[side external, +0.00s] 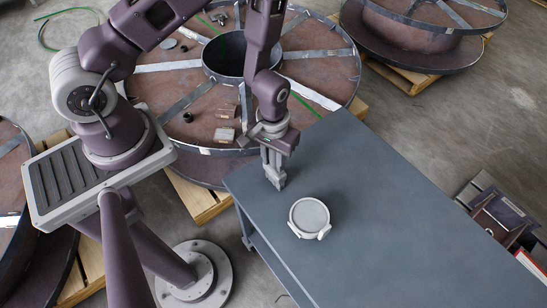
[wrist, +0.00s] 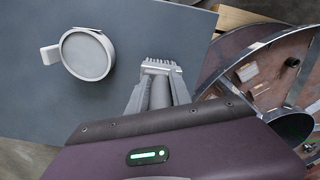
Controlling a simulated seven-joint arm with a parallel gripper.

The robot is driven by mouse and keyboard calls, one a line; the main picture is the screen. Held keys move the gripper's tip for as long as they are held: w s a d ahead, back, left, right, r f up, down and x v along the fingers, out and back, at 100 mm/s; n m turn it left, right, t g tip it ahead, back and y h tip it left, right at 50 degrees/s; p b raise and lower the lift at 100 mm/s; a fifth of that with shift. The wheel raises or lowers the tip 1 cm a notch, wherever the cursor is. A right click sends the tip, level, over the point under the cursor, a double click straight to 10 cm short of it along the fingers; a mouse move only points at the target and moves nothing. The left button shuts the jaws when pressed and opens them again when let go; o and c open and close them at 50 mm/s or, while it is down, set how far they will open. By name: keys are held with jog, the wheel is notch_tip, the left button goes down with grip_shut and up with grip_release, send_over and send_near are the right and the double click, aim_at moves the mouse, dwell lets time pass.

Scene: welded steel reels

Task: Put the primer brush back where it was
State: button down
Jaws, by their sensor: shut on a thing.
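In the side view I cannot make the brush out apart from the fingertips. I cannot tell whether it touches the table.
The round container (side external: 309,217), with tabs at its rim, sits on the table (side external: 400,200); it also shows in the wrist view (wrist: 86,55). A large steel reel (side external: 180,100) with small loose parts lies behind my gripper. The table's right part is clear.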

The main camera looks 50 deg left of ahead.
jog(key=c, duration=1.2)
grip_release()
jog(key=shift+o, duration=0.2)
notch_tip(320, 180, up, 12)
notch_tip(320, 180, up, 11)
jog(key=m+t+h, duration=0.1)
jog(key=t, duration=0.1)
jog(key=s+a+r+m+t+y, duration=0.1)
jog(key=s+a+r+m+t, duration=0.2)
jog(key=s+r, duration=1)
jog(key=shift+a+r+m, duration=0.3)
jog(key=shift+a+r, duration=0.4)
jog(key=shift+a, duration=0.1)
